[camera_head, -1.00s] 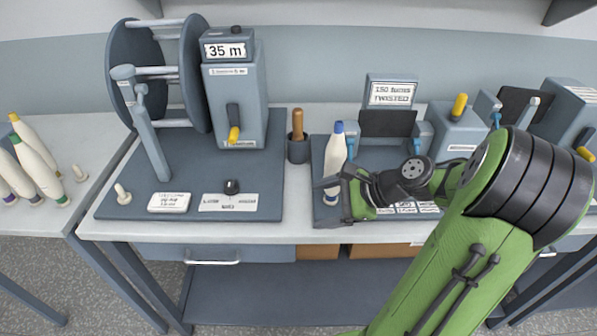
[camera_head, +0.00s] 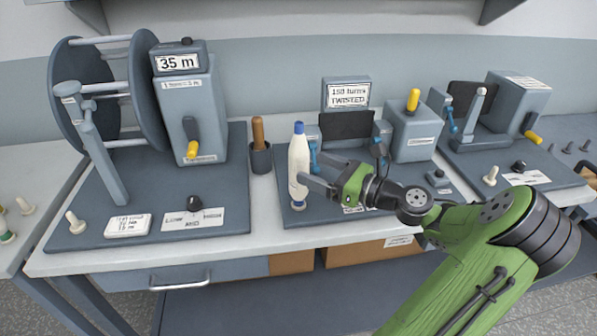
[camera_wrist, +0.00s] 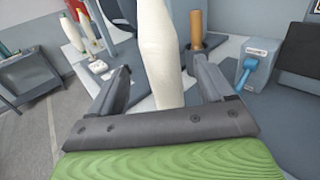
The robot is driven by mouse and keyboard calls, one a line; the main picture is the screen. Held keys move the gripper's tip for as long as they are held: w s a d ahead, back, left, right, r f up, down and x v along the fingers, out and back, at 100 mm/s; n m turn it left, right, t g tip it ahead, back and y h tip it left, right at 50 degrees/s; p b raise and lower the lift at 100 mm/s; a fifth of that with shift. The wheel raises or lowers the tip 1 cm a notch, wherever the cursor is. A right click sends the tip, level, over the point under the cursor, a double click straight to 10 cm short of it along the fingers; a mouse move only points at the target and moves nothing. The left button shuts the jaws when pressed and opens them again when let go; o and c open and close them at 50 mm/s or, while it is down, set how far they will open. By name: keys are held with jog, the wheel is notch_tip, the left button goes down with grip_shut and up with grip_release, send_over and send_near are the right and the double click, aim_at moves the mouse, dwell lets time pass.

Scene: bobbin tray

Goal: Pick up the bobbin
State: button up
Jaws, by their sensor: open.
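The bobbin (camera_head: 298,158) is a slim white piece with a blue top. It stands upright at the left front of the twisting station's dark base plate. My gripper (camera_head: 311,185) is open at the bobbin's lower half, reaching in from the right. In the wrist view, the white bobbin body (camera_wrist: 162,55) rises between the two grey fingers of my gripper (camera_wrist: 164,82), with a visible gap on each side. The bobbin's top is cut off in the wrist view.
A cup with a wooden-handled tool (camera_head: 260,157) stands left of the bobbin. Further left is the winder marked 35 m (camera_head: 184,100). A panel marked TWISTED (camera_head: 346,94) and a grey box with a yellow handle (camera_head: 415,130) stand behind and right.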

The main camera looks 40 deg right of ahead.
aim_at(292, 158)
jog(key=b+x, duration=0.2)
jog(key=x, duration=0.4)
jog(key=shift+w+f, duration=0.1)
jog(key=shift+w, duration=0.3)
jog(key=shift+w+a, duration=0.1)
jog(key=shift+w, duration=0.2)
jog(key=shift+r, duration=0.2)
